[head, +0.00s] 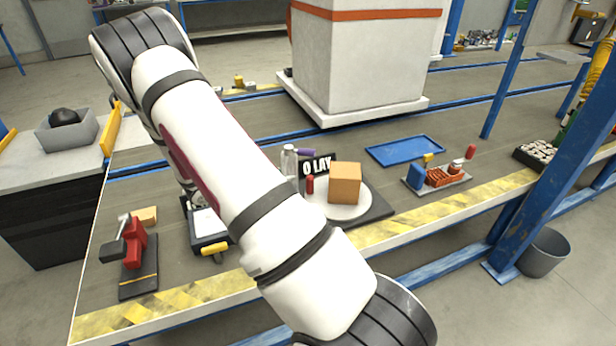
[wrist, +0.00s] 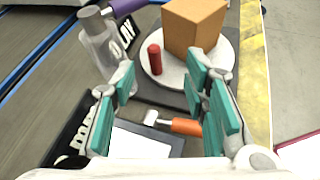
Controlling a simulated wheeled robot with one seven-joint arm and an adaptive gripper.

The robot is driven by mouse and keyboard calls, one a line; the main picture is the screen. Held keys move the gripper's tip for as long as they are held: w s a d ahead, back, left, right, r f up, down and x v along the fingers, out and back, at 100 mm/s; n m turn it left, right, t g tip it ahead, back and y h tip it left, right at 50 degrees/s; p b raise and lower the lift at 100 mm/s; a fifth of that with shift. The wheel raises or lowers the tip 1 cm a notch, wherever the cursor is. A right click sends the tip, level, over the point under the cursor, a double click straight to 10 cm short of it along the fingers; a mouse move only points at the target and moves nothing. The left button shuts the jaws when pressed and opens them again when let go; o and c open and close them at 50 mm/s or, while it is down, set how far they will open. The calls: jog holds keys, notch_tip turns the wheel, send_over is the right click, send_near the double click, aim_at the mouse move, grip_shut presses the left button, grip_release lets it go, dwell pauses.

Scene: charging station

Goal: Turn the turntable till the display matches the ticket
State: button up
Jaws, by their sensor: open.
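The turntable (head: 357,212) is a white round disc on a dark base. An orange-brown box (head: 345,183) and a small red cylinder (head: 310,185) stand on it. In the wrist view the turntable (wrist: 229,57) lies beyond my gripper (wrist: 165,95), which is open and empty, with teal finger pads. The box (wrist: 194,25) and red cylinder (wrist: 155,60) show there too. A black display sign (head: 317,166) with white letters, partly hidden, stands behind the turntable. A dark board with a white sheet (head: 205,222), possibly the ticket, lies left of it; its writing is unreadable.
A grey bottle (wrist: 97,45) stands close to the left finger. An orange-handled tool (wrist: 185,126) lies below the fingers. A blue tray (head: 405,150), a parts tray (head: 440,187) and a red clamp (head: 134,242) are also on the table. My arm hides the table's middle.

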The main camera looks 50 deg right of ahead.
aim_at(310, 176)
jog(key=shift+n+t, duration=0.4)
jog(key=shift+n, duration=0.4)
jog(key=x, duration=0.5)
jog(key=f+b+x, duration=0.1)
jog(key=x, duration=0.4)
jog(key=f+b+x, duration=0.1)
jog(key=x, duration=0.5)
jog(key=shift+w+a, duration=0.3)
jog(key=shift+w, duration=0.1)
grip_shut()
